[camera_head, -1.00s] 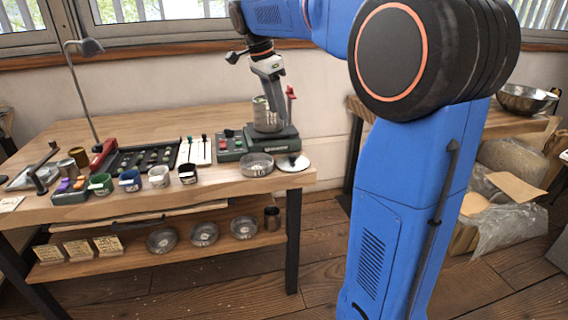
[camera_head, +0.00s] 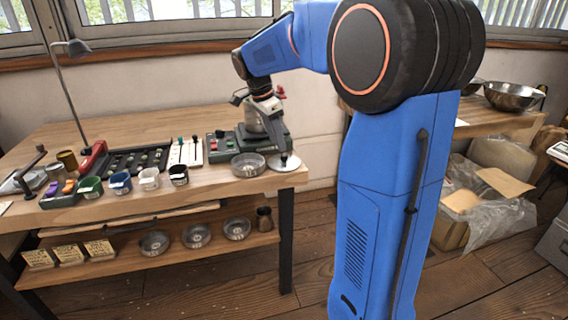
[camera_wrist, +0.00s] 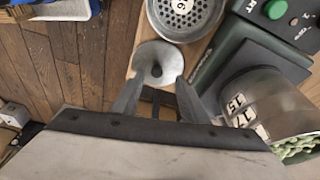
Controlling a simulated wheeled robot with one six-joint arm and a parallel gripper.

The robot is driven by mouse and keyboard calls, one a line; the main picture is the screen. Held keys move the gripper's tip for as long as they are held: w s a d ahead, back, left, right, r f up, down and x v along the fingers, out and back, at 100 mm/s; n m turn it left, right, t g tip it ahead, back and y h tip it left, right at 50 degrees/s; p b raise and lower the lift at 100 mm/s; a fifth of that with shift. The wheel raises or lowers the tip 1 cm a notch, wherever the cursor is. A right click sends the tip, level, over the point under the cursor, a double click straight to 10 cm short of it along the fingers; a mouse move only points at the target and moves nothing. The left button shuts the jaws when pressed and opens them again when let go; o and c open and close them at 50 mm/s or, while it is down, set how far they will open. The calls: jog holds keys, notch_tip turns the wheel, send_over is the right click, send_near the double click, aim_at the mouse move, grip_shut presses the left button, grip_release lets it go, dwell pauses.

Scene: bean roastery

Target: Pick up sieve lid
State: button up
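The sieve lid (camera_head: 278,167) is a pale round disc with a dark knob in its middle. It lies flat near the table's front right corner, beside a round sieve. In the wrist view the lid (camera_wrist: 150,52) is just beyond my fingertips, with its knob roughly in line with the gap between them. My gripper (camera_wrist: 157,95) is open, with nothing between its fingers. In the head view my gripper (camera_head: 279,142) points down above the lid and partly hides what stands behind it.
A perforated sieve (camera_head: 248,166) stands left of the lid. Several cups, a tray and a lamp (camera_head: 78,48) fill the table's left. The back left is clear.

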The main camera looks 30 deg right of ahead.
aim_at(284, 155)
jog(key=shift+s+d+x, duration=0.15)
jog(key=shift+x, duration=1.15)
jog(key=shift+s+d+x, duration=0.1)
jog(key=shift+s+x, duration=0.05)
jog(key=shift+x, duration=1.2)
jog(key=shift+r, duration=0.1)
grip_shut()
